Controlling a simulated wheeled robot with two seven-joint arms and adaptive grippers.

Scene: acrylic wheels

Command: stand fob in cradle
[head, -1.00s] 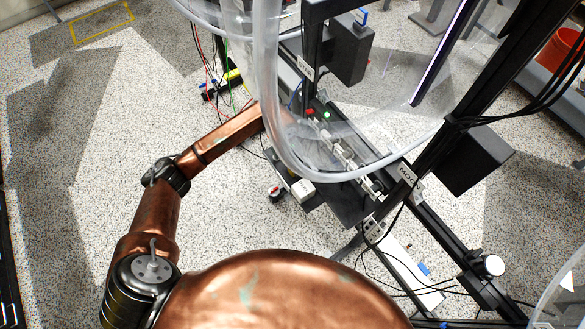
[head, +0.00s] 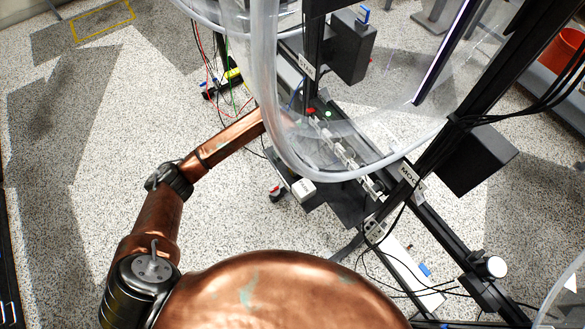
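I cannot make out a fob or a cradle in the head view. My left arm comes in from the left, and its copper forearm reaches to the rim of a large clear acrylic wheel (head: 318,175). My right arm and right gripper are not in view.
A black metal frame (head: 432,158) with labels, cables and dark boxes (head: 470,158) fills the right. A white box (head: 303,189) and a red-and-black knob (head: 276,193) sit low on it. An orange bucket (head: 560,50) is far right.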

